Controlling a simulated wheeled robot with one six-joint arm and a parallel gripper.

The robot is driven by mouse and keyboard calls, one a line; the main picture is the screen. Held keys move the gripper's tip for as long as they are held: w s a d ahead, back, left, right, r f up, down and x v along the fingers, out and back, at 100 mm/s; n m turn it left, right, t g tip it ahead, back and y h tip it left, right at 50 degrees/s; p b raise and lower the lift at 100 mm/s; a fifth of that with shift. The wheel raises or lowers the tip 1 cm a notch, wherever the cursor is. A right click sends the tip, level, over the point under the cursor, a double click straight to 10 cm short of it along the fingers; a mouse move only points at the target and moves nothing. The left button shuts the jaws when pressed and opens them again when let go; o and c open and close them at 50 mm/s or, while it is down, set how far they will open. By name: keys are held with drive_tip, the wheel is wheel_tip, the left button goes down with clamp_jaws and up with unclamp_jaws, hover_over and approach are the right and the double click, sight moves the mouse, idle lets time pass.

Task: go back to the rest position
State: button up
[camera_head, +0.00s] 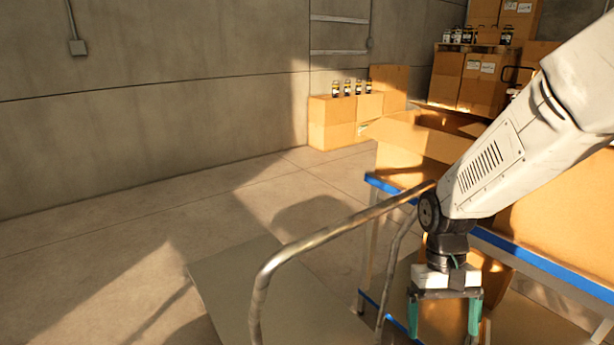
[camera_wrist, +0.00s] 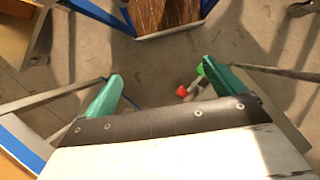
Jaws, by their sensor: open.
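My gripper (camera_head: 445,312) hangs at the lower right of the head view, below the end of my white arm, with its two green fingers pointing down. The fingers are apart and nothing shows between them. In the wrist view my gripper (camera_wrist: 160,92) also shows its green fingertips spread wide. A blue-edged table (camera_head: 521,252) stands behind my arm, and the gripper is in front of it and lower than its edge. A bent metal rail (camera_head: 318,241) stands to the left of the gripper.
An open cardboard box (camera_head: 410,139) stands on the table. Stacked cartons (camera_head: 331,121) with small bottles stand by the far wall. A small red and green object (camera_wrist: 183,91) shows below in the wrist view, too small to identify. The floor (camera_head: 150,225) at left is clear.

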drive_tip(key=s+d+r+t, duration=0.1)
drive_tip(key=s+r+t, duration=0.5)
drive_tip(key=s+r, duration=0.7)
wheel_tip(320, 180, up, 4)
drive_tip(key=shift+d+f, duration=0.15)
drive_tip(key=shift+d, duration=0.1)
